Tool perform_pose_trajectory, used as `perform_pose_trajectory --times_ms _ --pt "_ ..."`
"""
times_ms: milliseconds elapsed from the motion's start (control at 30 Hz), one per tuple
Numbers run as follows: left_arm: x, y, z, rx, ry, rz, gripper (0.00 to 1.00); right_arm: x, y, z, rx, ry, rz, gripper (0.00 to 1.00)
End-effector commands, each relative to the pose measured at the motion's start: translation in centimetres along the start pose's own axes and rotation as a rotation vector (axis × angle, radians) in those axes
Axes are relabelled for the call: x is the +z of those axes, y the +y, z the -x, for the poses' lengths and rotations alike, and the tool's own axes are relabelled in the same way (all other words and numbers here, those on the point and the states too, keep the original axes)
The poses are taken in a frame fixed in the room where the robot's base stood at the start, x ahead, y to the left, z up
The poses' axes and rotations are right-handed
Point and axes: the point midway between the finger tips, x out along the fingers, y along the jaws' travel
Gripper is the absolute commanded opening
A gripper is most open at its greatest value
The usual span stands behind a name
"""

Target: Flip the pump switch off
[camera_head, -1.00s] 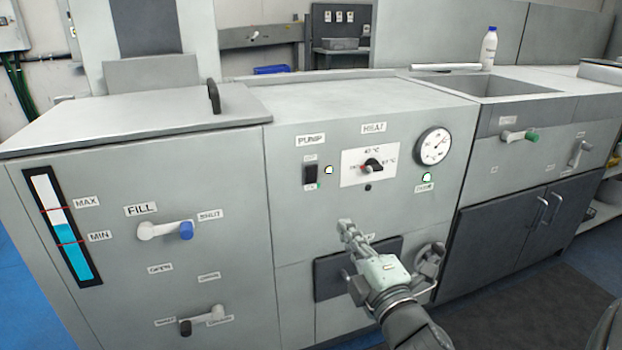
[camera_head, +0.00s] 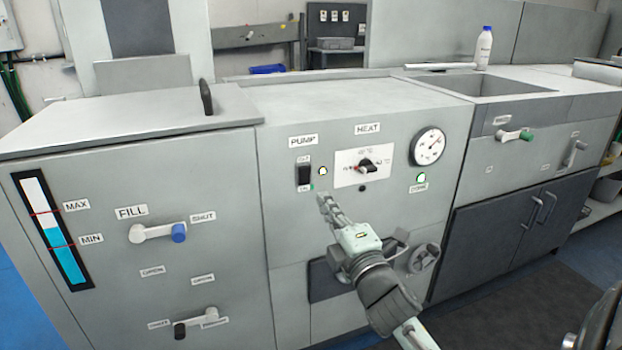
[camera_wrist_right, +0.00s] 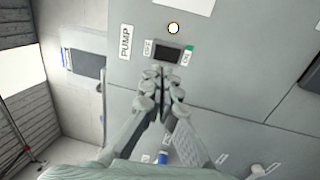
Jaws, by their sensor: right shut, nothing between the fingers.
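The pump switch (camera_head: 304,174) is a small black rocker under the PUMP label (camera_head: 303,141) on the grey front panel. A lit yellow-white lamp (camera_head: 323,171) sits just right of it. In the right wrist view the switch (camera_wrist_right: 167,51) lies between an OFF label and a green-marked ON label (camera_wrist_right: 188,54). My right gripper (camera_head: 327,202) is shut and empty, just below and right of the switch. In the wrist view its fingertips (camera_wrist_right: 162,72) are close to the switch's lower edge; whether they touch cannot be told. My left gripper is not in view.
The heat dial (camera_head: 366,166) and a round gauge (camera_head: 427,146) are right of the switch. The fill valve handle (camera_head: 158,233) is to the left. A hand wheel (camera_head: 424,258) is low behind my right arm. A white bottle (camera_head: 485,48) stands by the sink.

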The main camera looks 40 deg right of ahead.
Motion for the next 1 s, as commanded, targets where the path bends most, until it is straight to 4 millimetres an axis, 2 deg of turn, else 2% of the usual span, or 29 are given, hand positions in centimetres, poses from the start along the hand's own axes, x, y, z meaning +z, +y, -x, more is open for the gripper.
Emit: perform_pose_trajectory --times_ms 33,200,400,600,1000 --pt "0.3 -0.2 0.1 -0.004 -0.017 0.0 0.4 0.0 0.2 -1.3 0.004 0.001 0.001 0.0" --pt "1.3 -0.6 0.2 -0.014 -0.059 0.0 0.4 0.0 0.2 -4.7 0.003 0.0 0.002 0.0" --pt "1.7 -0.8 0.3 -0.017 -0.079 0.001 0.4 0.0 0.0 -7.3 0.0 0.0 0.001 0.0" --pt "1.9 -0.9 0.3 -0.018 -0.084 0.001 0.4 0.0 0.0 -8.2 -0.001 0.0 0.001 0.0" --pt "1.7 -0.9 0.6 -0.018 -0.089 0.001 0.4 0.0 0.2 -8.3 -0.008 0.001 0.0 0.0"
